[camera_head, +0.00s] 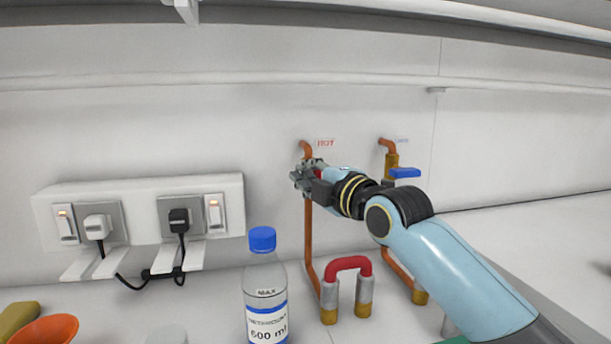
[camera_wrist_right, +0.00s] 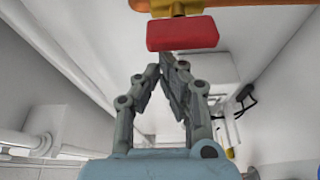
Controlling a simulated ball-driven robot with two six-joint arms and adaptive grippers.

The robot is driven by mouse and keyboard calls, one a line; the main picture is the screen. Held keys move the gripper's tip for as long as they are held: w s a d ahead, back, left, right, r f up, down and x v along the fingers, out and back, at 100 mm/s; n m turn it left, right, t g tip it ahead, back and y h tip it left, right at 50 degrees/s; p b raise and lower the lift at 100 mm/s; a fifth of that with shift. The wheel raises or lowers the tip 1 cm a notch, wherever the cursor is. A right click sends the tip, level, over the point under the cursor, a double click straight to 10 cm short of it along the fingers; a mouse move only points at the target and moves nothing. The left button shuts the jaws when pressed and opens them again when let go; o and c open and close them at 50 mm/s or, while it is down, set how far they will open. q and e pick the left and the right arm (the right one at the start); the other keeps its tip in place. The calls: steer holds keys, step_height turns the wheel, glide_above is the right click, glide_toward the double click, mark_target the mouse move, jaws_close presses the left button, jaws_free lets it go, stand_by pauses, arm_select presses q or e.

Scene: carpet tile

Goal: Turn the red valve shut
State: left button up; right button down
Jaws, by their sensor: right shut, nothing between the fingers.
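The red valve handle (camera_wrist_right: 182,33) is a flat red bar on a brass body (camera_wrist_right: 182,8) at the top of the right wrist view. In the head view, only a small red patch of the handle (camera_head: 318,173) shows at the copper pipe under the HOT label; my gripper hides most of the valve. My right gripper (camera_head: 300,178) is at the valve. In the wrist view its fingertips (camera_wrist_right: 167,62) are together and empty, just below the handle in the picture; contact is unclear. My left gripper is not in view.
A blue-handled valve (camera_head: 404,172) is on the pipe to the right. A red U-shaped hose (camera_head: 348,264) stands below. A blue-capped bottle (camera_head: 264,290) is in front, left of the pipes. A socket panel (camera_head: 140,190) with plugs is on the left wall.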

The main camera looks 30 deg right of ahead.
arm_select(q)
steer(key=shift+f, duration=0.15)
arm_select(e)
steer(key=shift+d+r+m+t, duration=0.2)
steer(key=shift+m+t, duration=0.1)
steer(key=shift+m, duration=0.6)
